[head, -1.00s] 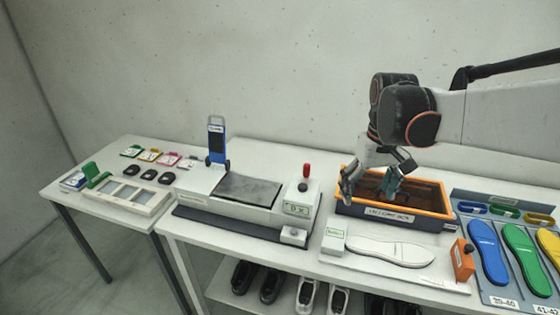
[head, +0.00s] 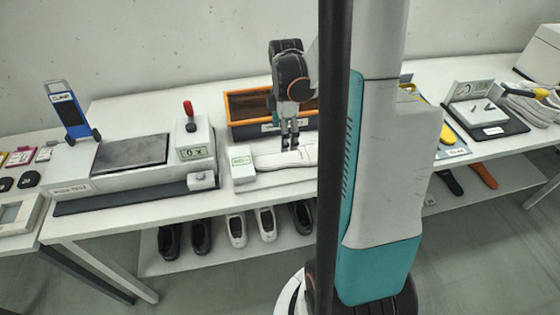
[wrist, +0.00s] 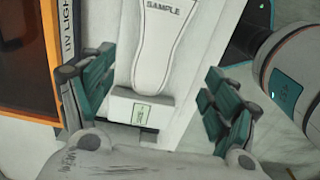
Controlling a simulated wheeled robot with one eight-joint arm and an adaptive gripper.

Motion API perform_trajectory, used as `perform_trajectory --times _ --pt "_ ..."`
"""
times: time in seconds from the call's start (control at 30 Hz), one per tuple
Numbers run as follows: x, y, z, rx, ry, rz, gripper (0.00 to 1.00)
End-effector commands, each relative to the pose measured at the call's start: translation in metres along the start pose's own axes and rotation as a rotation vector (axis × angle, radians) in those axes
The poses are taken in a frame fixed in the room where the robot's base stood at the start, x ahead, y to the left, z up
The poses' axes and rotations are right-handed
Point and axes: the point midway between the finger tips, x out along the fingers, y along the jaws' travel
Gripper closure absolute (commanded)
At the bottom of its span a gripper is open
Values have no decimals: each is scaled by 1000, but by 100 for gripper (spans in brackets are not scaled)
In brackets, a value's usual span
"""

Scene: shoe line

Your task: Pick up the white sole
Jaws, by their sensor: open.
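The white sole (head: 275,160) lies flat on a white board on the table, in front of the orange-rimmed box. In the wrist view the sole (wrist: 158,50) runs up the middle, its narrow rounded end toward me, with the word SAMPLE near the top edge. My gripper (head: 290,143) is open and empty, pointing down above the sole. In the wrist view its green-padded fingers (wrist: 158,100) are spread wide on either side of the board. My own column hides the sole's right part in the head view.
A small white box with a green label (head: 241,160) stands at the sole's left end, and shows between the fingers in the wrist view (wrist: 140,112). The orange-rimmed UV box (head: 240,130) stands right behind. A press with a red-knobbed lever (head: 188,108) is at left.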

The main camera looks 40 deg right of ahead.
Motion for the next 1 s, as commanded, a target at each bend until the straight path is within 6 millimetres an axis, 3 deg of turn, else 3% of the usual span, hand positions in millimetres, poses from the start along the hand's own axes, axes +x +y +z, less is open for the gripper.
perform_trajectory --times 0.03,0.2,0.53,0.8,1.0 --pt "13 0 0 0 0 0 20" --pt "40 1 0 1 0 0 20" --pt "59 2 -2 1 0 0 20" --pt "97 4 -5 2 0 0 20" --pt "102 4 -5 2 0 0 20"
